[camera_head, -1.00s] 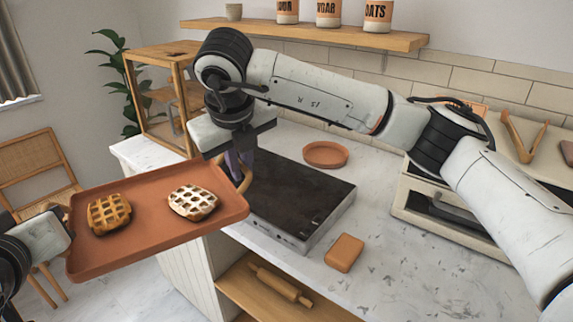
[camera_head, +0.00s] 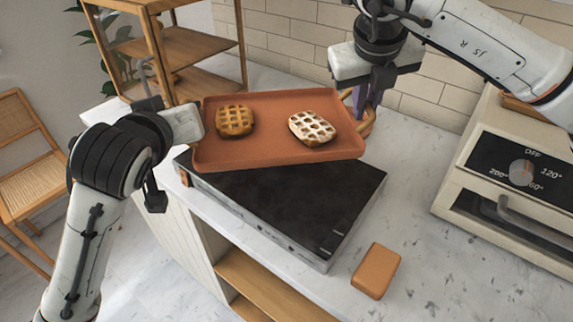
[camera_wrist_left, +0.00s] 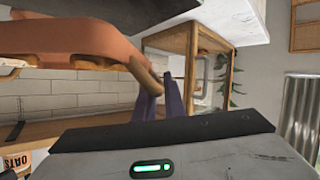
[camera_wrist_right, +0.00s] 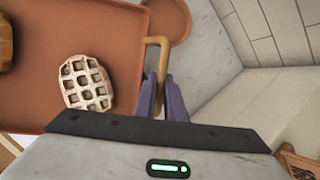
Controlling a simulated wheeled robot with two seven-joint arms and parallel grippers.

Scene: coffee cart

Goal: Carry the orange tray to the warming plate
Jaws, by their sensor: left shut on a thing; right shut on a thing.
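The orange tray (camera_head: 268,145) carries a golden waffle (camera_head: 235,121) and a sugar-dusted waffle (camera_head: 312,128). It overlaps the rear of the black-topped warming plate (camera_head: 300,210) in the head view and appears held above it; the exact gap is unclear. My right gripper (camera_head: 366,104) is shut on the tray's right handle, its purple fingers around the handle in the right wrist view (camera_wrist_right: 162,98). My left gripper is at the tray's left end; its fingers are hidden in the head view. In the left wrist view (camera_wrist_left: 164,98) they grip the left handle.
An orange-brown block (camera_head: 376,270) lies on the marble counter (camera_head: 430,230) right of the plate. A cream oven (camera_head: 510,170) with a dial stands at the right. A wooden shelf case (camera_head: 185,50) stands at the back left. The counter between plate and oven is mostly clear.

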